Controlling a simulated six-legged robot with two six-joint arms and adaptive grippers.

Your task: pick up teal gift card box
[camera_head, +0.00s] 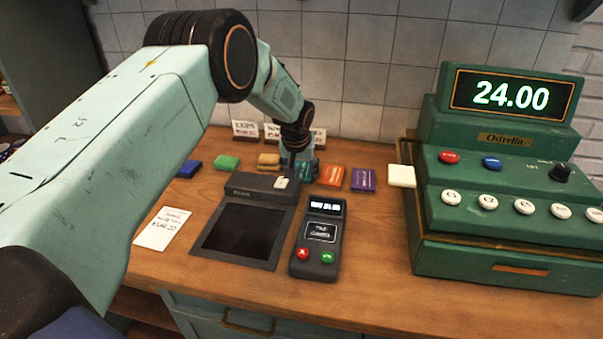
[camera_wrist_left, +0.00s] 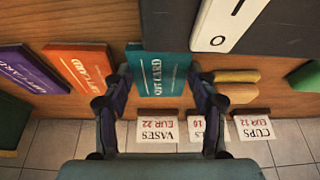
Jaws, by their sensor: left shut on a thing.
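The teal gift card box (camera_wrist_left: 158,78) sits between the two fingers of my left gripper (camera_wrist_left: 158,82) in the left wrist view, its "GIFT CARD" lettering showing. The fingers are shut on its sides. In the head view my left gripper (camera_head: 301,160) is at the back of the counter, behind the card reader, and hides most of the teal box. I cannot tell whether the box is off the counter. My right gripper is in neither view.
Orange (camera_head: 332,175) and purple (camera_head: 363,179) gift card boxes lie to the right. Tan (camera_head: 269,160), green (camera_head: 227,162) and blue (camera_head: 189,168) items lie to the left. A dark tablet device (camera_head: 240,232), card terminal (camera_head: 318,238) and green register (camera_head: 500,190) stand in front and right. Price cards (camera_head: 246,129) stand behind.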

